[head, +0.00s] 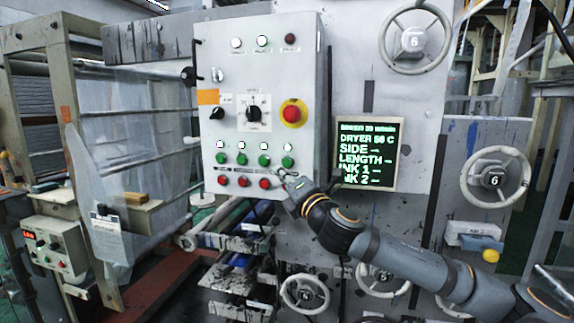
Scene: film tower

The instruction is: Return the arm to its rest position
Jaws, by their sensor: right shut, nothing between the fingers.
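My right arm reaches in from the lower right. Its gripper (284,180) is shut and empty, in front of the lower right corner of the grey control panel (265,60). The fingertips are close to the rightmost red button (265,184) and the green button (288,162) above it. I cannot tell whether they touch the panel. My left gripper is not in view.
A dark display (367,153) with green text is right of the panel. Handwheels (499,148) are on the machine face, some low behind my arm. A yellow knob (490,256) is at the right. A roller frame (68,110) stands left.

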